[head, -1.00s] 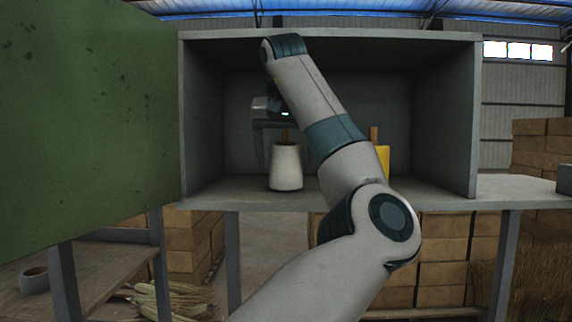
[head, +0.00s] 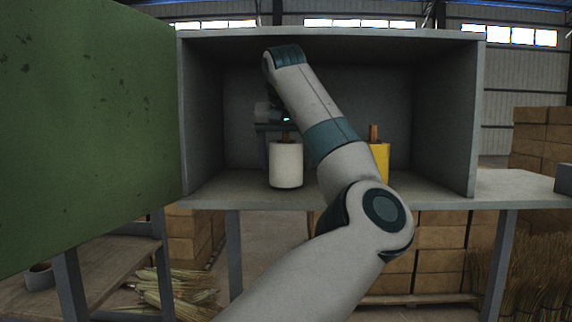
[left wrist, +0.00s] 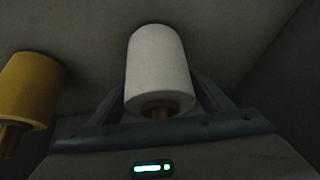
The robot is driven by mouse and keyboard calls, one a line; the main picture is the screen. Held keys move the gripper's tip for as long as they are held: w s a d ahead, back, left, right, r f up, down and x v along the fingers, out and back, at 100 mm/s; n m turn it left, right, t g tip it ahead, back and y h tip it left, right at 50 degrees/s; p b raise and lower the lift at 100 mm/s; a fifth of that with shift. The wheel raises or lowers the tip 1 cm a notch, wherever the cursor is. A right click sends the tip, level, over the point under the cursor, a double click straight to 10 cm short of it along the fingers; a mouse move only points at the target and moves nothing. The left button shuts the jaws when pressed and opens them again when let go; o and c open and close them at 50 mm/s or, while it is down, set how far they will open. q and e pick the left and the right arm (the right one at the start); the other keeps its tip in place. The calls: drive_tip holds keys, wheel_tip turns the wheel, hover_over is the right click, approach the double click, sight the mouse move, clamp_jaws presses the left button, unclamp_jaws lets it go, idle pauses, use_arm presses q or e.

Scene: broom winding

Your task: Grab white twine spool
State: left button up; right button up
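The white twine spool (head: 286,166) stands upright near the shelf floor inside the open cabinet, with a brown core at its top. In the left wrist view the same spool (left wrist: 158,65) sits between the two fingers of my left gripper (left wrist: 160,88). The fingers reach along both sides of the spool and appear closed against it. In the head view my left gripper (head: 272,126) is at the spool's top, its fingers hidden. I cannot tell whether the spool is off the shelf. My right gripper is not in view.
A yellow spool (head: 381,160) stands to the right, partly behind my left arm; it also shows in the left wrist view (left wrist: 30,90). The grey cabinet (head: 447,120) has side walls and a top close around the arm. A green panel (head: 85,130) stands at the left.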

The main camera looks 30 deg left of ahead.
use_arm(q)
drive_tip(key=c, duration=1)
drive_tip(key=shift+c, duration=0.2)
drive_tip(key=shift+r, duration=0.2)
